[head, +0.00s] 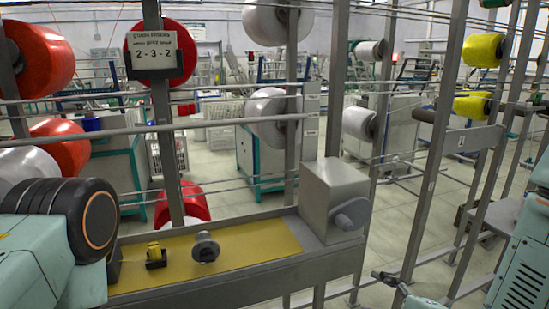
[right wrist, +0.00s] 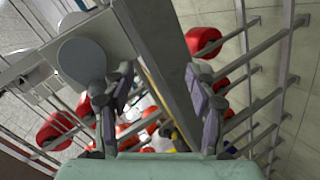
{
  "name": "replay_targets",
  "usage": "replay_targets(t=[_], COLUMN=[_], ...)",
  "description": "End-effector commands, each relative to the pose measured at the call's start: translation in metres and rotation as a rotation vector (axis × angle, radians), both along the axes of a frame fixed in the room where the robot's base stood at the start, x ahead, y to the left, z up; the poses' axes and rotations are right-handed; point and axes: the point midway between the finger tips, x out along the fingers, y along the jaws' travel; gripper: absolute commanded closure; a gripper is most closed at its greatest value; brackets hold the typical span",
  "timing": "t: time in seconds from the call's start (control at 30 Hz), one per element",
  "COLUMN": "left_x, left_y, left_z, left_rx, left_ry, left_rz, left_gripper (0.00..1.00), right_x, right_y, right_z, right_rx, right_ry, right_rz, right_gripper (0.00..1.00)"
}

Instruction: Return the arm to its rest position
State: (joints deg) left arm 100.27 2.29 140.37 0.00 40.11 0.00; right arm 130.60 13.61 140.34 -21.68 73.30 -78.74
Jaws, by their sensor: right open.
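My right gripper (right wrist: 158,85) is open in the right wrist view, its two fingers spread wide with nothing between them. In the head view, part of the right gripper (head: 388,279) shows low, right of the grey shelf, apart from it. The teal right arm (head: 520,262) comes in at the right edge. The teal left arm (head: 40,262) with its black, orange-ringed joint (head: 95,215) fills the lower left. The left gripper is not seen. A small yellow bobbin (head: 155,259) and a grey flanged bobbin (head: 206,247) sit apart on the shelf's yellow surface (head: 255,240).
A grey winder box (head: 322,193) with a rounded knob (head: 352,214) stands at the shelf's right end. Metal posts (head: 420,190) and rails carry red, white and yellow spools. A sign (head: 154,53) reads 2-3-2. Open floor (head: 400,215) lies behind the rails.

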Motion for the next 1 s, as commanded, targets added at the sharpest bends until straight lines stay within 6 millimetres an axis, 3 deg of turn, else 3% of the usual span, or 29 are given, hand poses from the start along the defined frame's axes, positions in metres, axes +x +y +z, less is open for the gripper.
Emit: replay_targets(t=[0.17,0.37,0.53,0.7,0.83,1.0], left_x=[0.0,0.0,0.0,0.0,0.0,0.0], left_y=[0.0,0.0,0.0,0.0,0.0,0.0], left_z=[-0.004,-0.009,-0.016,-0.025,-0.031,-0.033], left_rx=[0.0,0.0,0.0,0.0,0.0,0.0], left_ry=[0.0,0.0,0.0,0.0,0.0,0.0], left_rz=[0.0,0.0,0.0,0.0,0.0,0.0], left_gripper=[0.6,0.6,0.6,0.6,0.6,0.6], right_x=[-0.025,-0.07,-0.132,-0.219,-0.264,-0.287], right_y=[-0.008,-0.018,-0.027,-0.035,-0.037,-0.035], right_z=[-0.053,-0.118,-0.177,-0.234,-0.259,-0.27], right_rx=[0.258,0.514,0.677,0.686,0.598,0.558], right_ry=[0.277,0.585,0.831,1.032,1.111,1.155], right_rz=[-0.199,-0.514,-0.873,-1.227,-1.276,-1.286], right_gripper=[0.43,0.43,0.43,0.43,0.43,0.43])
